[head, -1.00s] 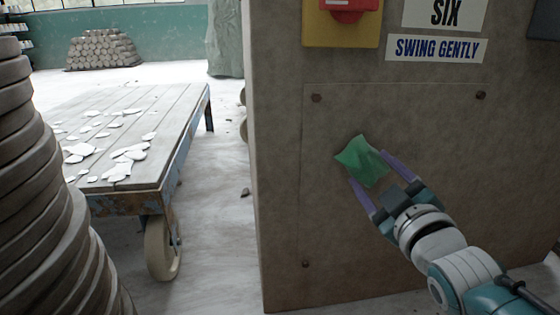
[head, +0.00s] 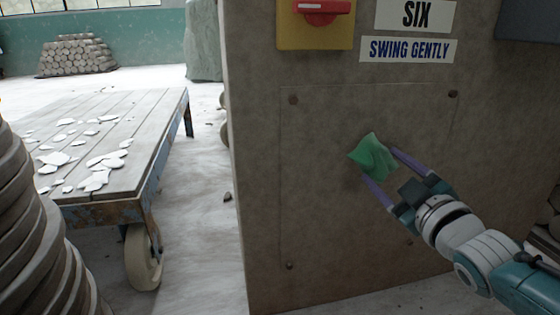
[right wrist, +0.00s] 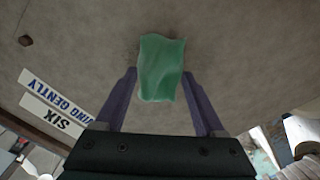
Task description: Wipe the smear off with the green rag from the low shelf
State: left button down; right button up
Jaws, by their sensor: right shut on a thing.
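The green rag (head: 374,157) is crumpled between the fingers of my right gripper (head: 386,172), in front of a brown-grey panel (head: 330,215). In the right wrist view the rag (right wrist: 161,68) sticks out beyond the two purple fingertips of the gripper (right wrist: 160,88), close against the panel face. Whether it touches the panel is hard to tell. Faint dark patches show beside the rag in the wrist view; I cannot tell whether they are smear or shadow. My left gripper is not in view.
A red switch on a yellow plate (head: 315,35) and the signs SIX (head: 415,15) and SWING GENTLY (head: 408,49) are above the rag. A wheeled cart (head: 105,190) with white shards stands left, beside stacked grey rings (head: 25,230). Floor between cart and panel is mostly clear.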

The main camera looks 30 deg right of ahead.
jog(key=shift+s+d, duration=0.15)
jog(key=shift+d, duration=0.5)
jog(key=shift+s+d, duration=0.15)
jog(key=shift+d, duration=0.45)
jog(key=d, duration=0.2)
jog(key=s+d+b, duration=0.1)
jog(key=d, duration=0.2)
jog(key=shift+s, duration=0.1)
jog(key=shift+s+a+r+p, duration=0.1)
jog(key=shift+s+r+p, duration=0.15)
jog(key=shift+s+p, duration=0.25)
jog(key=p+v, duration=0.2)
jog(key=v, duration=0.2)
jog(key=shift+s+a+f, duration=0.1)
jog(key=shift+s+f, duration=0.1)
jog(key=shift+s, duration=0.2)
